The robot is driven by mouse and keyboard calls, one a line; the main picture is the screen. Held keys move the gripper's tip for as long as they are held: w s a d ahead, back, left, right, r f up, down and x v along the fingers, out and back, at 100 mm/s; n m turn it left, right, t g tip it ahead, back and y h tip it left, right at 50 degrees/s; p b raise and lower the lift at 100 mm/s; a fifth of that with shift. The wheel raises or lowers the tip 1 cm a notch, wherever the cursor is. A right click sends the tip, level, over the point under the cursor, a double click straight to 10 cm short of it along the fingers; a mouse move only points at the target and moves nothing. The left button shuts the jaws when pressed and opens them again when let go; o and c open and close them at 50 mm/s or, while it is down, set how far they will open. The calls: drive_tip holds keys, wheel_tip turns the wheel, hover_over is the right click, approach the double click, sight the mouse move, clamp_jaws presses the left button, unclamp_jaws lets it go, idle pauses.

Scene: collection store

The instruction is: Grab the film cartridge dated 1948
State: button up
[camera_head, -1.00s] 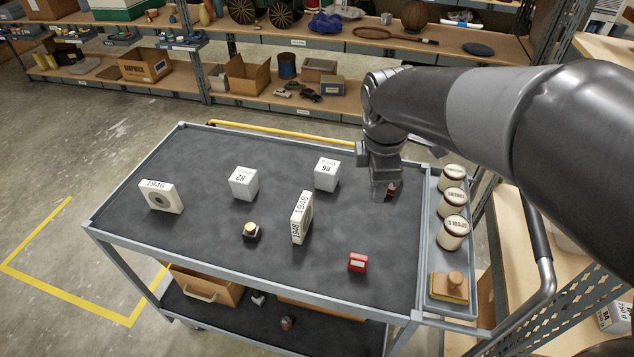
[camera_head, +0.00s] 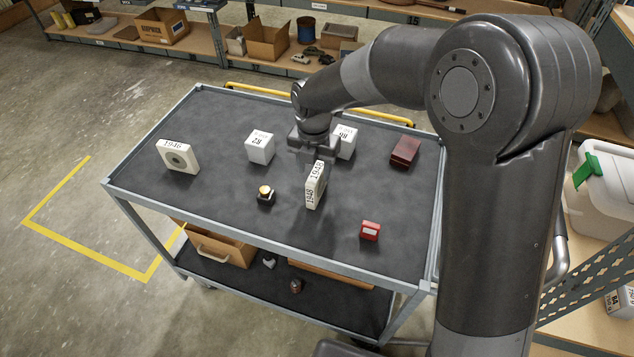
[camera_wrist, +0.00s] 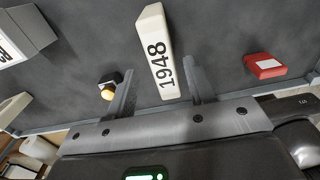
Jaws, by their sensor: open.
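The film cartridge dated 1948 (camera_head: 315,186) is a slim cream block standing upright on the dark top of the cart (camera_head: 225,200). In the wrist view the 1948 cartridge (camera_wrist: 157,55) lies ahead of my gripper (camera_wrist: 158,85), its printed end between the two fingers. My gripper is open and empty, with a finger on each side of that end; I see no contact. In the head view my gripper (camera_head: 318,158) is just behind the cartridge and its fingertips are hidden. Another cream cartridge marked 1946 (camera_head: 177,157) stands at the left of the cart.
White boxes marked 82 (camera_head: 260,148) and 86 (camera_head: 346,142) stand behind. A small dark item with a yellow top (camera_head: 266,195) is left of the 1948 cartridge; a red box (camera_head: 370,230) is right. A dark red box (camera_head: 405,151) lies farther right. The front left top is clear.

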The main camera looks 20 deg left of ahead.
drive_tip(key=shift+w+d+f, duration=0.15)
drive_tip(key=shift+w+f, duration=0.05)
drive_tip(key=shift+f, duration=1.3)
drive_tip(key=shift+w+d+f, duration=0.1)
drive_tip(key=shift+w+f, duration=0.05)
drive_tip(key=shift+f, duration=1.35)
drive_tip(key=shift+c, duration=0.6)
clamp_jaws()
